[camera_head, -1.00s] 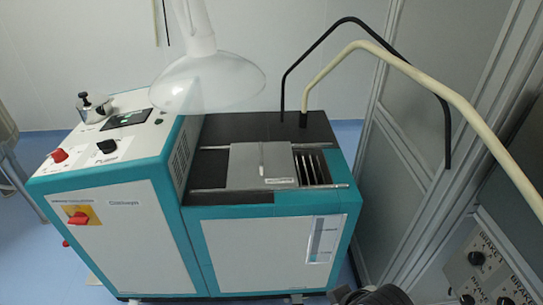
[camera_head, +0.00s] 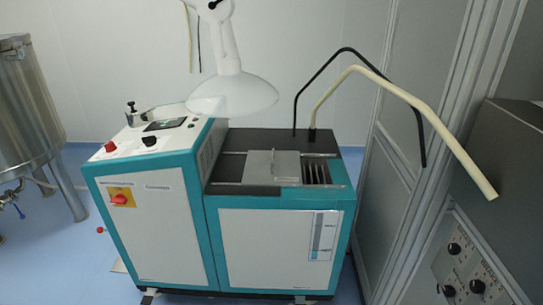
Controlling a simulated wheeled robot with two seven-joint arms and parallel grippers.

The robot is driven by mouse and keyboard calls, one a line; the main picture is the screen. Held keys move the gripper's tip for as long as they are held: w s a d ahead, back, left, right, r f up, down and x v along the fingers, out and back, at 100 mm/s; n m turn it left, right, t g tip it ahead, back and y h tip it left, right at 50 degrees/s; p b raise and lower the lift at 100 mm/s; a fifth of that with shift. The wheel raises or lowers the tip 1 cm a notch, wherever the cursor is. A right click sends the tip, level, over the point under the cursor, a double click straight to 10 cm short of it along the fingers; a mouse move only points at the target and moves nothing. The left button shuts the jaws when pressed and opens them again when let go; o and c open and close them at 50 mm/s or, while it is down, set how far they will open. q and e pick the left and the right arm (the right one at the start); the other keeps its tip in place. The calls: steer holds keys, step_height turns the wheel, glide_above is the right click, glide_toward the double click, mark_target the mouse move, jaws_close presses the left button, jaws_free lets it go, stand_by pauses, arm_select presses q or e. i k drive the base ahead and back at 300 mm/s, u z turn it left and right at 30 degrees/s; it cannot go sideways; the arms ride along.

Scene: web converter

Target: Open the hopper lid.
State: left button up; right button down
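A teal and white machine (camera_head: 277,243) stands in the middle of the camera_head view. On its dark top, a flat grey plate (camera_head: 271,167), which looks like the hopper lid, lies between a front and a back rail. To the right of the plate, a slotted opening (camera_head: 317,173) with several pale upright fins is uncovered. The plate lies flat. Whether the opening continues under it is hidden. Neither of my grippers is in view.
A white lamp-like hood (camera_head: 233,96) hangs above the machine's left part. A black bent tube and a cream bent tube (camera_head: 414,104) arch to the right from its back. A steel tank (camera_head: 24,105) stands at left, grey cabinet panels (camera_head: 398,195) at right. Blue floor shows at left.

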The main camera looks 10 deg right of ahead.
mark_target(273, 161)
steer(key=u, duration=0.45)
steer(key=i, duration=0.65)
steer(key=u, duration=0.2)
